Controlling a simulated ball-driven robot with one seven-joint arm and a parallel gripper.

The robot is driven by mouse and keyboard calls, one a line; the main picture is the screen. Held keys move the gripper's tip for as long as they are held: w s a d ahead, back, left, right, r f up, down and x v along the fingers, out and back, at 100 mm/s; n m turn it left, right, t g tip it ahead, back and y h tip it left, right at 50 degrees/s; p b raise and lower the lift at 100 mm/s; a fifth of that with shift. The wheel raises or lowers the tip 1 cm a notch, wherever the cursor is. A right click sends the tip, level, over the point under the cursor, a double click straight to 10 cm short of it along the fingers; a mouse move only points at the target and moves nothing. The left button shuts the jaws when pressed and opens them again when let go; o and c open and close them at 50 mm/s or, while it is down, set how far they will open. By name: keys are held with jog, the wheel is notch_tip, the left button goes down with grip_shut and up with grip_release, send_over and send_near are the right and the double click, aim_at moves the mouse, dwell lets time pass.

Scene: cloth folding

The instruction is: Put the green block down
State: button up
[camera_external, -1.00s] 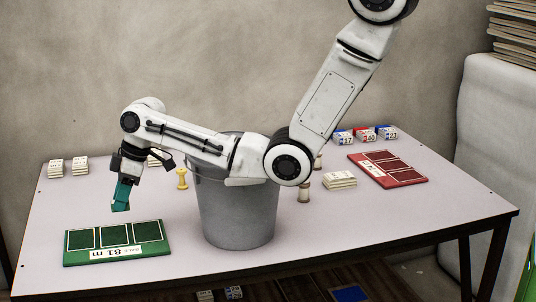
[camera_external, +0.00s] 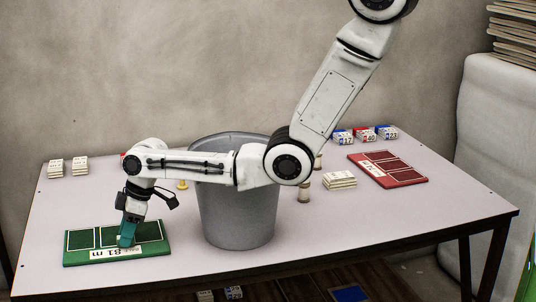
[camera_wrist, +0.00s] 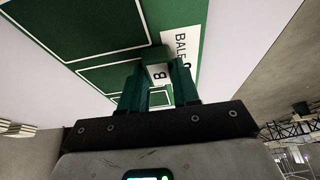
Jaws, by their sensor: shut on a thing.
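My gripper (camera_external: 127,236) is low over the green board (camera_external: 80,257) at the left front of the table. Its teal fingers are shut on the green block, which shows between them in the wrist view (camera_wrist: 155,56). The block has a white label with a dark mark like a B or 8. The board has white-outlined rectangles and a white label reading "81 m"; the gripper covers part of it in the external view. I cannot tell whether the block touches the board.
A grey bucket (camera_external: 236,205) stands right of my gripper, under my arm. A red board (camera_external: 388,169) lies at the right, with several labelled blocks (camera_external: 364,134) behind it. Stacked cards (camera_external: 339,180) lie mid-table. The front left table (camera_external: 45,220) around the green board is clear.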

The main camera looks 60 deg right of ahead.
jog(key=shift+f, duration=0.1)
jog(key=o, duration=1)
jog(key=shift+v, duration=3.9)
